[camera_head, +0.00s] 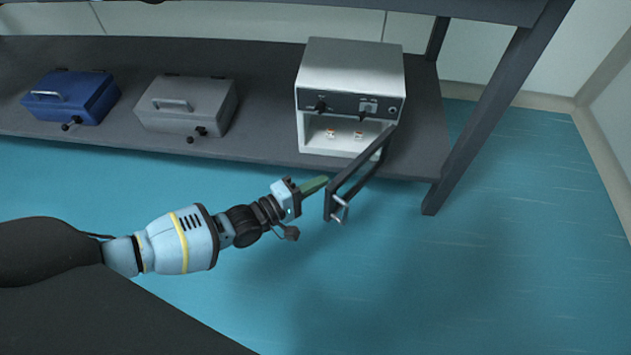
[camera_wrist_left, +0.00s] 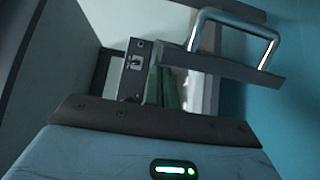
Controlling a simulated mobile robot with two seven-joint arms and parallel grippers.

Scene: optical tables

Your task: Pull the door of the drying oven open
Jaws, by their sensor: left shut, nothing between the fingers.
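The drying oven (camera_head: 350,72) is a white box with a dark control panel, on the lower shelf at the right. Its dark-framed door (camera_head: 350,185) stands wide open, swung out past the shelf's front edge. The metal handle (camera_head: 340,210) is at the door's free end. My left gripper (camera_head: 324,182) is shut and empty, just left of the door, on its inner side; whether it touches the door I cannot tell. In the left wrist view the handle (camera_wrist_left: 238,32) and door edge (camera_wrist_left: 228,66) are beyond the green fingers (camera_wrist_left: 166,88). My right gripper is not in view.
Two small objects (camera_head: 345,134) sit inside the oven. A grey box (camera_head: 185,105) and a blue box (camera_head: 70,97), each with a handle, stand left on the shelf (camera_head: 262,125). A dark table leg (camera_head: 480,125) is right of the door. The blue floor is clear.

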